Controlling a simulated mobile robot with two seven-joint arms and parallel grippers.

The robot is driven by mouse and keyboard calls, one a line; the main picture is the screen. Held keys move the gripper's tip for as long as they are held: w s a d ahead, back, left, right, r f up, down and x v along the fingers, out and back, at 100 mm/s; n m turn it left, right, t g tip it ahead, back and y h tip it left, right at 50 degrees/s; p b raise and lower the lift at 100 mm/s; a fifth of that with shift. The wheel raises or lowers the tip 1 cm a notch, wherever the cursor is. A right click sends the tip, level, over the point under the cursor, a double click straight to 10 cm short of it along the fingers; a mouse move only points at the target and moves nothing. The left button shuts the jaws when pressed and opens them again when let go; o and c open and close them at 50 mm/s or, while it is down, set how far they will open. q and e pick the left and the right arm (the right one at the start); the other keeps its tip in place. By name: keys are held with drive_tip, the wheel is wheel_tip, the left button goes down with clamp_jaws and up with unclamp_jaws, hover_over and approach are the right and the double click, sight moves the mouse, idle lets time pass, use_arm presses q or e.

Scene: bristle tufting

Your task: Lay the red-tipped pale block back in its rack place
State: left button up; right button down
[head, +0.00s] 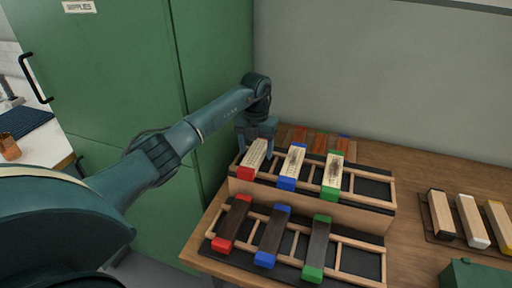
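The red-tipped pale block (254,158) lies at the left end of the upper rack (310,202), its red tip facing the front. It has dark marks on its top and lines up with the two pale blocks beside it. I cannot tell whether it rests fully on the rack or sits slightly above it. My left gripper (257,142) points down at the far end of this block, with its fingers around that end. Whether the fingers press on it is too small to tell. My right gripper is out of view.
A blue-tipped pale block (292,166) and a green-tipped one (333,175) lie to the right. The lower front rack (345,263) holds dark blocks with coloured tips. Reddish blocks lie behind. More pale blocks (442,215) and a green box (475,274) are right. A green cabinet (110,80) stands left.

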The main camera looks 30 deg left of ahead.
sight(256, 151)
use_arm(q)
wheel_tip(256, 151, up, 6)
drive_tip(key=shift+f, duration=0.1)
wheel_tip(256, 151, up, 7)
drive_tip(key=b, duration=0.1)
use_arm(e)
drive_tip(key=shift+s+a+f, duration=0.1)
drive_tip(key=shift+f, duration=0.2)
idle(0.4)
